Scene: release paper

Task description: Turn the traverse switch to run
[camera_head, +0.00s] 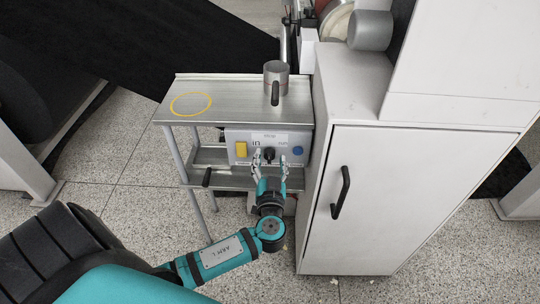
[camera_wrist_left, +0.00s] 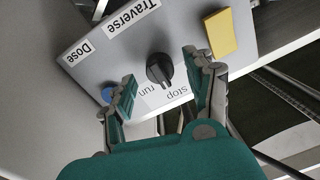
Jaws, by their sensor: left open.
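The traverse switch (camera_wrist_left: 160,70) is a black rotary knob on a grey control panel (camera_wrist_left: 85,72). In the left wrist view its lower end lies nearer the word "stop" than "run"; I cannot tell which end is the pointer. In the head view the switch (camera_head: 269,153) sits in the middle of the panel. My left gripper (camera_head: 270,163) is open in front of the panel. In the left wrist view its fingers (camera_wrist_left: 160,68) stand one on each side of the knob, with a gap on both sides. My right gripper is out of view.
A yellow block (camera_wrist_left: 221,33) and a blue button (camera_wrist_left: 108,95) flank the knob on the panel. The panel hangs below a metal table (camera_head: 232,100) with a grey mug (camera_head: 276,70) and a yellow ring (camera_head: 191,104). A white cabinet (camera_head: 400,190) stands close on the right.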

